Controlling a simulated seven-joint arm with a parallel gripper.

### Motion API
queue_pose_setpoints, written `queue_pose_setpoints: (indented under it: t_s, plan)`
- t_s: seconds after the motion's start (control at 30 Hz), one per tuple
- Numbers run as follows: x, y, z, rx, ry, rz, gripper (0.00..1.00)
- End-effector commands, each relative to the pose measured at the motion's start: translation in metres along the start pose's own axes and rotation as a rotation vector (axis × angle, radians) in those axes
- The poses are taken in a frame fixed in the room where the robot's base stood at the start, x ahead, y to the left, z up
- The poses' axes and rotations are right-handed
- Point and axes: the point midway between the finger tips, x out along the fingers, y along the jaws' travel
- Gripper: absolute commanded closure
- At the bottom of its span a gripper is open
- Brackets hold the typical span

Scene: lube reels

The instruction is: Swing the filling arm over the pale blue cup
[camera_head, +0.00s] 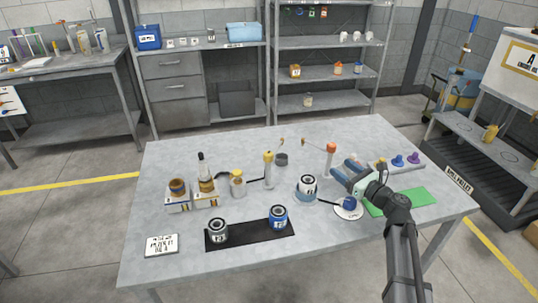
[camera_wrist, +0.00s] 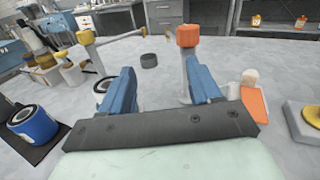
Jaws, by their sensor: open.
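A post with an orange cap (camera_head: 331,148) stands on the table and shows in the wrist view (camera_wrist: 187,38); a thin rod tip (camera_head: 304,142) lies to its upper left.
Two cans, dark (camera_head: 217,231) and blue (camera_head: 278,217), stand on a black mat (camera_head: 247,238) at the front. Bottles and boxed jars (camera_head: 177,197) stand left.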

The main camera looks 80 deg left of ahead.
Motion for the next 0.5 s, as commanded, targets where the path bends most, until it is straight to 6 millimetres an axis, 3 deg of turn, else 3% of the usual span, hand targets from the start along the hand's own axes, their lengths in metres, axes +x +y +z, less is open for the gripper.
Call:
queue_pose_setpoints:
  t_s: [0.03,0.2,0.33,0.5]
  plan:
    - [0.02,0.027,0.004,0.011,-0.005,0.064,0.37]
    - [0.059,0.092,0.015,0.042,-0.01,0.221,0.37]
    - [0.073,0.12,0.018,0.055,-0.009,0.289,0.37]
    - [0.083,0.133,0.02,0.061,-0.008,0.317,0.37]
